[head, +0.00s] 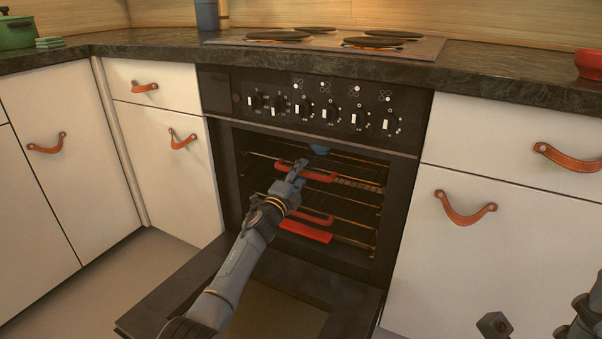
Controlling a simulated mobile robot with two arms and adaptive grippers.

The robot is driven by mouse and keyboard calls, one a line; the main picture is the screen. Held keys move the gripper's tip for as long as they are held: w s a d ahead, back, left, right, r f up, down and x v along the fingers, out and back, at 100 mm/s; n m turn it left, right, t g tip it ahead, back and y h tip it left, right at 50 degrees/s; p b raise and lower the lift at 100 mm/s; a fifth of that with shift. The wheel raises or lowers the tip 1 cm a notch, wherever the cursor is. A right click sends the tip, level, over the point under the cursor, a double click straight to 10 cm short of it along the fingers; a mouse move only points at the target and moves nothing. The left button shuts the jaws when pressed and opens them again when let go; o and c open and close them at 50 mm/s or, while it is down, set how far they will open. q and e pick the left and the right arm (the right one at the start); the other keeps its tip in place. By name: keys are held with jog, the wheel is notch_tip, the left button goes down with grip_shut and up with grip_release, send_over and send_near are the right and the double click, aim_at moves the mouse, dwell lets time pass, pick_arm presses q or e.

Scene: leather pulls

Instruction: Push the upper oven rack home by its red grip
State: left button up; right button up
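The oven (230,165) stands open with its door (165,300) folded down. The upper rack (358,184) is inside, and its red grip (321,177) runs across its front edge. My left gripper (299,172) is in the oven mouth, in front of the red grip, and hides part of it. I cannot tell whether it touches the grip, or how far its fingers are apart. Dark parts of my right arm (585,318) show at the bottom right, away from the oven; the state of its gripper is unclear.
Lower in the oven are more red grips (305,232). A blue object (320,149) shows near the cavity's top. Knobs (328,114) line the panel above. White drawers with leather pulls (466,210) flank the oven. The lowered door takes up floor room in front.

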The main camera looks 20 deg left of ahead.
pick_arm(q)
jog(key=v, duration=1.2)
dwell(0.4)
